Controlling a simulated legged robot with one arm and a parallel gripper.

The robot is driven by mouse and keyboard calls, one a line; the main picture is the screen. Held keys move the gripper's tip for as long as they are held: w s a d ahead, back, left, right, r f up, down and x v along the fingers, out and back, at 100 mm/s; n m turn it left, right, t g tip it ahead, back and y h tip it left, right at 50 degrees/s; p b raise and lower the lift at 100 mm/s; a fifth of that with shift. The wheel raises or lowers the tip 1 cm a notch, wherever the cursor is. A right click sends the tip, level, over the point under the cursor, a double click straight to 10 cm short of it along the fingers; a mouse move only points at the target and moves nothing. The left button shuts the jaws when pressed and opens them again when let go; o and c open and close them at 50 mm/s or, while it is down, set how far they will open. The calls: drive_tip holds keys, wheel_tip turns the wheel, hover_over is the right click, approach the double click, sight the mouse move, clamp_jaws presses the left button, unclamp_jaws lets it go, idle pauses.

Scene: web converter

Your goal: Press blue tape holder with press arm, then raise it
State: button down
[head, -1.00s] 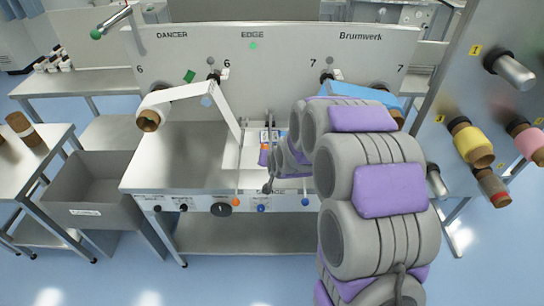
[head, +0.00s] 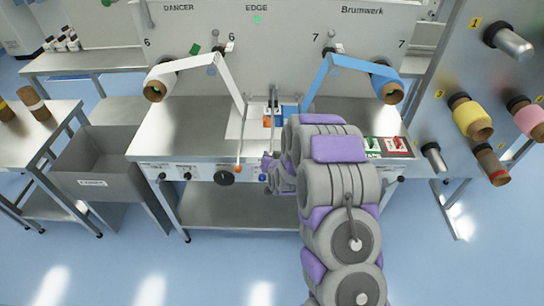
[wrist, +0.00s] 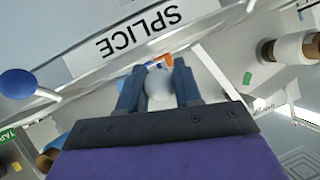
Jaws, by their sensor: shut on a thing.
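In the wrist view my gripper (wrist: 158,88) has its two dark blue fingers on either side of a pale grey ball knob (wrist: 158,84), and it is shut on it. I take the knob as the press arm's end; its shaft is hidden. In the head view my gripper (head: 268,163) is small and partly hidden by my arm, at the splice table's front edge. A small blue holder (head: 289,110) shows beside an orange holder (head: 267,121) at the table's middle. Beyond the fingers, orange and blue bits show in the wrist view. Whether the press touches the blue holder I cannot tell.
An orange-knobbed lever (head: 238,169) hangs left of my gripper; a blue knob (head: 262,177) is just below. A blue ball lever (wrist: 17,83) shows beside the SPLICE label (wrist: 128,37). White web (head: 195,65) and blue web (head: 345,65) slope to the table.

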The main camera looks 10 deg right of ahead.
drive_tip(key=shift+s+f, duration=0.25)
drive_tip(key=shift+f, duration=0.25)
drive_tip(key=shift+s+f, duration=0.2)
drive_tip(key=shift+f, duration=0.25)
drive_tip(key=shift+s+f, duration=0.1)
drive_tip(key=shift+f, duration=0.05)
drive_tip(key=c, duration=1.1)
unclamp_jaws()
drive_tip(key=shift+f+g, duration=0.15)
drive_tip(key=shift+g, duration=0.15)
drive_tip(key=shift+o, duration=0.7)
drive_tip(key=shift+w, duration=0.45)
drive_tip(key=shift+o, duration=0.8)
drive_tip(key=shift+w, duration=0.1)
drive_tip(key=shift+r, duration=0.55)
drive_tip(key=p+v, duration=0.4)
drive_tip(key=v, duration=0.5)
